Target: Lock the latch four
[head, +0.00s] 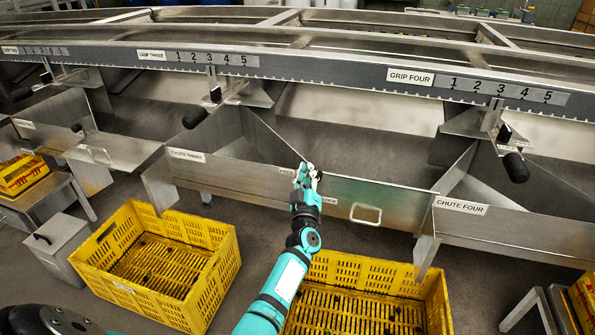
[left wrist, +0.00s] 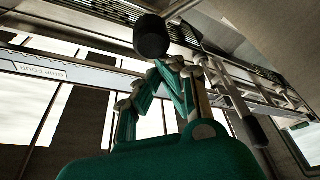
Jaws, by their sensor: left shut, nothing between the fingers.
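My left gripper (head: 306,177) is in front of the upper edge of the metal gate (head: 395,206) between chute three and chute four. Its fingers (left wrist: 168,72) are together and empty in the left wrist view. A black round knob (left wrist: 151,36) shows close beyond the fingertips there; I cannot tell whether they touch. In the head view the gripper mostly hides that spot, between a "FREE" label (head: 286,171) and a second, partly covered label (head: 329,201). No part is clearly marked latch four. A black-handled lever (head: 516,167) hangs below the GRIP FOUR scale (head: 505,92). My right gripper is out of view.
Yellow crates stand below, one at left (head: 225,275) and one under my left arm (head: 437,300). The gate has a loop handle (head: 366,213). The CHUTE FOUR wall (head: 540,226) is at right. A long metal rail (head: 320,67) runs above.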

